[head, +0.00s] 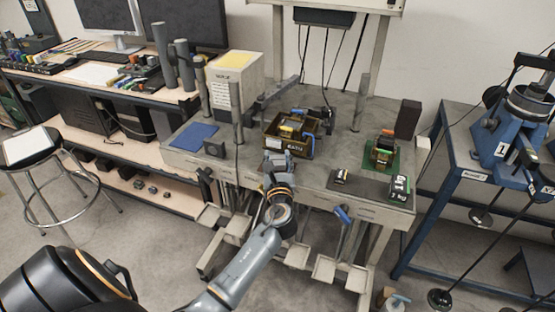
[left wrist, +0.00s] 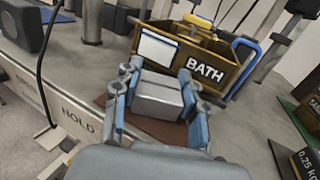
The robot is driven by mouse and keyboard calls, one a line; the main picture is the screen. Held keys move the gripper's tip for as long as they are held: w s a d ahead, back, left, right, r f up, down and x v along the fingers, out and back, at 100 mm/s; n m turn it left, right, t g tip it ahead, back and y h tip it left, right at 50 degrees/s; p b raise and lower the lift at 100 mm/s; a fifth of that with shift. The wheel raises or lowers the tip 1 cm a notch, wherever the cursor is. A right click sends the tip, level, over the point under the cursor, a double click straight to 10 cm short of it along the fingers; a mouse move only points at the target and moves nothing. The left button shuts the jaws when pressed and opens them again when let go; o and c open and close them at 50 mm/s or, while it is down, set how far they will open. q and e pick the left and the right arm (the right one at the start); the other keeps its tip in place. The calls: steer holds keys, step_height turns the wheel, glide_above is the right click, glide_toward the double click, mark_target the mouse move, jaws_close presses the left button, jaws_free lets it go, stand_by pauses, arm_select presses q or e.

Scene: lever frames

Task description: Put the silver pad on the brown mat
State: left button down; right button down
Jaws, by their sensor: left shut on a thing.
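My left gripper (head: 279,168) reaches over the front edge of the bench. In the left wrist view my left gripper (left wrist: 160,92) is shut on the silver pad (left wrist: 158,97), a grey block between its two blue-grey fingers. The brown mat (left wrist: 117,113) lies on the bench below the pad and shows beside and between the fingers. The pad covers part of it. I cannot tell whether the pad touches the mat. In the head view the gripper hides most of this spot. My right gripper is not in view.
A brown crate marked BATH (head: 291,148) stands just behind the gripper. A blue mat (head: 195,136) lies at the left. A dark mat (head: 362,186) with weights and a green mat (head: 393,161) lie at the right. Vertical posts stand along the bench.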

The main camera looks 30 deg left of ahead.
arm_select(q)
steer(key=c, duration=0.7)
jaws_free()
steer(key=shift+f, duration=0.15)
steer(key=shift+c, duration=0.2)
